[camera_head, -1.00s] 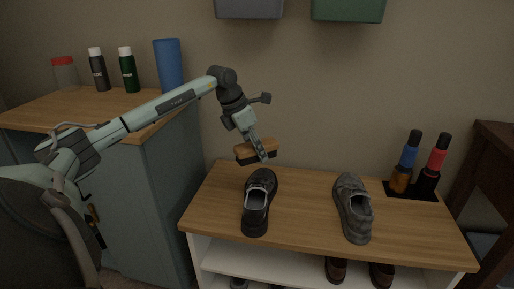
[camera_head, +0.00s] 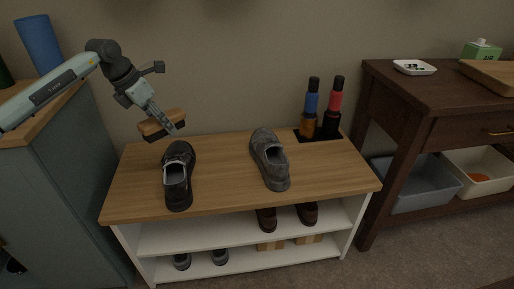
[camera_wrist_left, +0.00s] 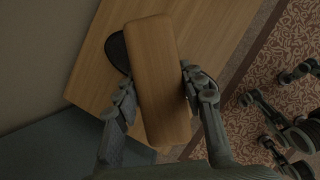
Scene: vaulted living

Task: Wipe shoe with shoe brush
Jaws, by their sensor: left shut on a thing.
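My left gripper (camera_head: 170,124) is shut on the shoe brush (camera_head: 159,125), a block with a wooden back and dark bristles. It holds the brush above the back left of the bench top, just above and behind the black shoe (camera_head: 178,176). In the left wrist view the brush's wooden back (camera_wrist_left: 158,80) lies between the two fingers (camera_wrist_left: 155,95) and hides most of a dark shoe (camera_wrist_left: 117,52) below. A grey shoe (camera_head: 270,160) stands to the right on the same bench (camera_head: 226,172).
More shoes sit on the white shelves (camera_head: 240,258) below. A grey-green cabinet (camera_head: 75,180) is left, a dark wooden table (camera_head: 425,100) right.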

